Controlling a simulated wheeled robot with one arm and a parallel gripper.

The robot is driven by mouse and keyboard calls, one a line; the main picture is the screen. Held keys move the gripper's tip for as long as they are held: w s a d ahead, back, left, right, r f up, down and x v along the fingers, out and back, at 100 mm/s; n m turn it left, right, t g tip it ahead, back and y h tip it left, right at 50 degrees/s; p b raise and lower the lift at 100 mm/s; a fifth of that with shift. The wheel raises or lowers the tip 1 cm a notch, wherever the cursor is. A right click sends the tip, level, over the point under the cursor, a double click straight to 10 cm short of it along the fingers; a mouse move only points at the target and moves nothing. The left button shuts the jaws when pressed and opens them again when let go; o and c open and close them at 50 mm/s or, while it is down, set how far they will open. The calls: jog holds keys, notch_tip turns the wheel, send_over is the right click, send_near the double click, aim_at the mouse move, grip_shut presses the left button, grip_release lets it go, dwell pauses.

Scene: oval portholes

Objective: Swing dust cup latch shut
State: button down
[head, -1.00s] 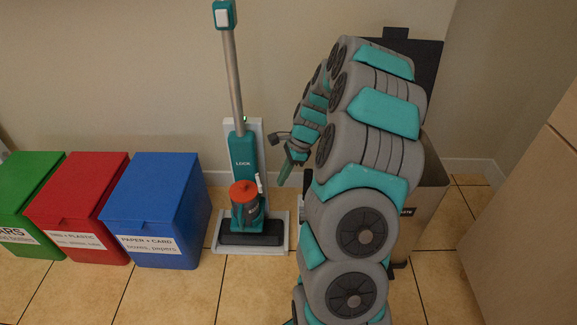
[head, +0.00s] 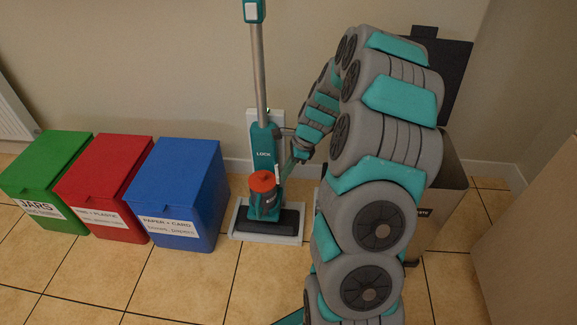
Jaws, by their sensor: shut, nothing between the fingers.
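A teal upright vacuum (head: 264,142) marked "LOCK" stands against the wall in the head view, on a pale base tray (head: 236,230). Its dust cup (head: 264,203) with an orange-red top (head: 262,181) sits low on the front. A small pale latch piece (head: 278,173) shows at the cup's right side; whether it is closed is too small to tell. My gripper (head: 285,172) is shut and empty, just right of the cup beside the latch. I cannot tell whether it touches the latch.
Green (head: 48,165), red (head: 105,175) and blue (head: 180,180) lidded bins stand to the left. A grey waste bin (head: 445,190) with a raised dark lid is behind my arm. A pale cabinet (head: 530,250) is at the right. Tiled floor in front is clear.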

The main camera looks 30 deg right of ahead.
jog(key=a+m+p, duration=0.1)
jog(key=m+p, duration=0.1)
jog(key=p, duration=0.1)
jog(key=shift+a+t, duration=0.15)
jog(key=shift+t, duration=0.25)
jog(key=s+d+r+p, duration=0.2)
jog(key=s+d+r, duration=0.2)
jog(key=d+r, duration=0.4)
jog(key=shift+r, duration=0.65)
dwell(0.4)
